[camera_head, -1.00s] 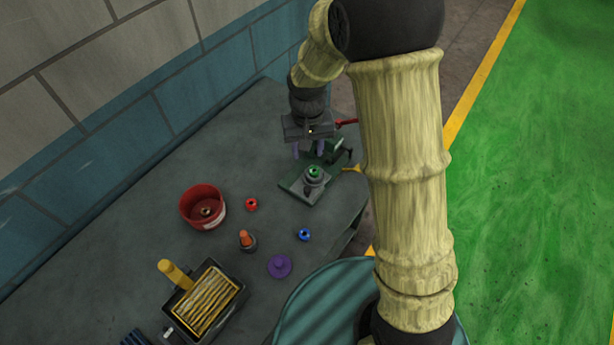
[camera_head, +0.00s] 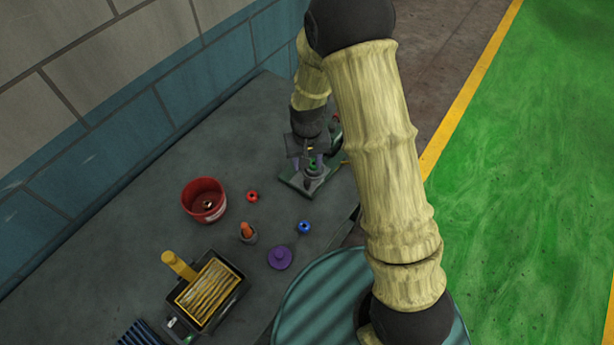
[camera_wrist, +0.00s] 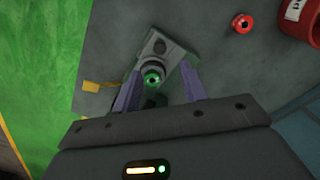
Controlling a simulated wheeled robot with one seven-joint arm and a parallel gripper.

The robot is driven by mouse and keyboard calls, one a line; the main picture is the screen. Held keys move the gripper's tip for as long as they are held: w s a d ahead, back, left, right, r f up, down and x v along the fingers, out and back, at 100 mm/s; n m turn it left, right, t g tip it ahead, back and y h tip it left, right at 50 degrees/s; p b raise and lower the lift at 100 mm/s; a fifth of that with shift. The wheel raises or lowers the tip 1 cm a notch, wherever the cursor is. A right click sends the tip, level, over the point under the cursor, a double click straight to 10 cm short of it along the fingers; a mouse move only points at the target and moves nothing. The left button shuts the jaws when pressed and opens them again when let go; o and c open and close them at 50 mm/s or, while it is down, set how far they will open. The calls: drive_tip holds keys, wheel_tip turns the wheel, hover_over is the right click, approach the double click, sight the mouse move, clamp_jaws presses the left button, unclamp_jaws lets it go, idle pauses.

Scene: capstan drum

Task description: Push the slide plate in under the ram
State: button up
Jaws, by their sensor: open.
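The grey slide plate (camera_wrist: 176,52) shows in the wrist view with a round grey holder on it and a green ring-shaped piece (camera_wrist: 152,77) in its middle. In the head view the plate (camera_head: 297,183) lies on the bench, partly hidden by my gripper (camera_head: 312,162). My gripper is open, its two purple fingers apart above the plate. In the wrist view the fingers (camera_wrist: 160,92) stand either side of the green piece; contact cannot be told. The green press (camera_head: 335,140) is mostly hidden behind my wrist, and I cannot make out the ram.
A red bucket (camera_head: 204,199), a red ring (camera_head: 252,196), a blue ring (camera_head: 304,227), an orange-topped piece (camera_head: 247,232) and a purple disc (camera_head: 280,257) stand on the bench. A yellow tab (camera_wrist: 91,86) is left of the plate.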

sight(307, 182)
wheel_tip(307, 182, down, 9)
drive_tip(key=shift+f+p, duration=0.15)
drive_tip(key=shift+p, duration=0.95)
clamp_jaws()
